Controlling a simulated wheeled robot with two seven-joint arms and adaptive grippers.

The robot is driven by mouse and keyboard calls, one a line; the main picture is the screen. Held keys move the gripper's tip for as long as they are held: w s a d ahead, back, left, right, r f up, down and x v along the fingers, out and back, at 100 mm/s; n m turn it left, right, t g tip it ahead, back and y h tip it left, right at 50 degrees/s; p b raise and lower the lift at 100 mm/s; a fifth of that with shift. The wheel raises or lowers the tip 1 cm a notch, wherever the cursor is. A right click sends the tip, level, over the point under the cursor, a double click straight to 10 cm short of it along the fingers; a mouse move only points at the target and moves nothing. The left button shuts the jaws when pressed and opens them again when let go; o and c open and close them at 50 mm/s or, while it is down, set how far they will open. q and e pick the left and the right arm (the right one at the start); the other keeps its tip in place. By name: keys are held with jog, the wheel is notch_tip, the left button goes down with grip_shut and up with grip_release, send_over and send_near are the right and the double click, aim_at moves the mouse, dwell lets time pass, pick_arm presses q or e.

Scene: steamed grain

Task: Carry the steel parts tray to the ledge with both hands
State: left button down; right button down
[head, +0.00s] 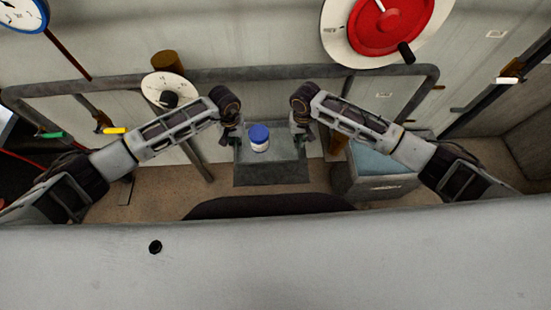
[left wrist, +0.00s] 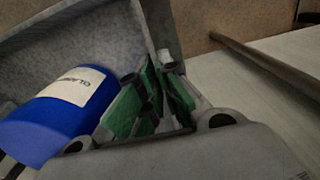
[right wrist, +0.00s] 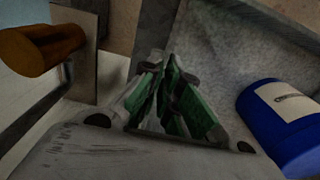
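The grey steel tray (head: 271,174) is in the middle of the head view, between my two hands. A blue-capped jar (head: 259,138) with a white label is inside it. The jar also shows in the left wrist view (left wrist: 60,115) and in the right wrist view (right wrist: 285,125). My left gripper (head: 236,132) is at the tray's left side wall, its green-padded fingers closed about the edge. My right gripper (head: 298,130) is closed in the same way at the right side wall. The finger contact is partly hidden. I cannot tell which surface is the ledge.
A grey rail (head: 290,72) runs behind the tray along the wall. A grey box with a blue top (head: 380,165) stands at the right. A red wheel (head: 390,22), a white disc (head: 163,88) and a brown cylinder (head: 168,63) are at the back. Brown floor shows below.

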pick_arm(q)
jog(key=shift+w+d, duration=0.2)
pick_arm(e)
jog(key=shift+w+d, duration=0.2)
jog(key=shift+d, duration=0.25)
pick_arm(q)
jog(key=shift+f, duration=0.2)
pick_arm(e)
jog(key=shift+f, duration=0.2)
